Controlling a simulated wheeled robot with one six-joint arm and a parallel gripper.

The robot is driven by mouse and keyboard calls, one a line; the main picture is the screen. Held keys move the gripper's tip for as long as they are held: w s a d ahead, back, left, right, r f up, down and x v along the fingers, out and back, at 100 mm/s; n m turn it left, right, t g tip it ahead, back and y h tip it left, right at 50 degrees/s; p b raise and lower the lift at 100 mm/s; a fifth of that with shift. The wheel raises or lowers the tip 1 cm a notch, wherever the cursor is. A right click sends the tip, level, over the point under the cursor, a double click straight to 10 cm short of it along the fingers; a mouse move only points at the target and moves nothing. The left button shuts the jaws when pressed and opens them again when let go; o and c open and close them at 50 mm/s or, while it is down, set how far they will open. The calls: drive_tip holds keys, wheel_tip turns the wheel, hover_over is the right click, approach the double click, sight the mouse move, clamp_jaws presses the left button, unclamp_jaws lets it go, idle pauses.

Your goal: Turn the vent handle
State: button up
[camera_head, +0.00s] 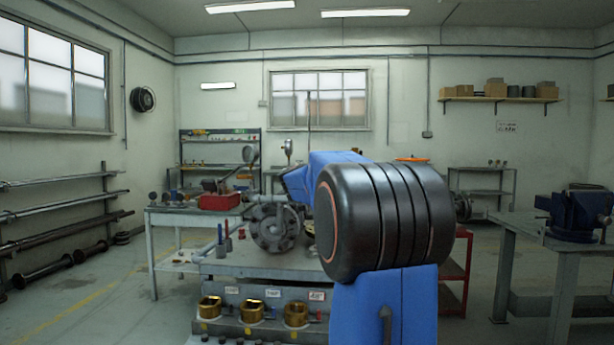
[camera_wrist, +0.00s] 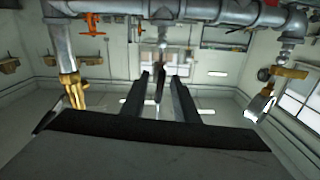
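In the wrist view, which looks upside down, my gripper (camera_wrist: 166,80) has its two dark fingers apart. A slim dark upright piece (camera_wrist: 159,88) shows between them, below a grey pipe fitting (camera_wrist: 162,35); it may be the vent handle, but no label shows. I cannot tell whether the fingers touch it. A brass fitting (camera_wrist: 72,88) is at the left, and a brass fitting with a silver lever (camera_wrist: 260,104) is at the right. In the head view my blue and black arm covers the gripper and part of the valve assembly (camera_head: 274,228).
A grey pipe (camera_wrist: 215,12) runs across the top of the wrist view, with an orange handle (camera_wrist: 91,24) by it. In the head view, a workbench (camera_head: 185,213) with a red box (camera_head: 220,201) stands left, and a vise (camera_head: 578,214) on a table right.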

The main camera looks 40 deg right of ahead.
clamp_jaws()
drive_tip(key=shift+m, duration=0.3)
drive_tip(key=m, duration=0.3)
drive_tip(key=shift+m, duration=0.3)
drive_tip(key=m, duration=0.4)
drive_tip(key=shift+m, duration=0.3)
drive_tip(key=m, duration=0.4)
drive_tip(key=shift+m, duration=1.9)
drive_tip(key=shift+f+m, duration=0.1)
drive_tip(key=shift+m, duration=0.2)
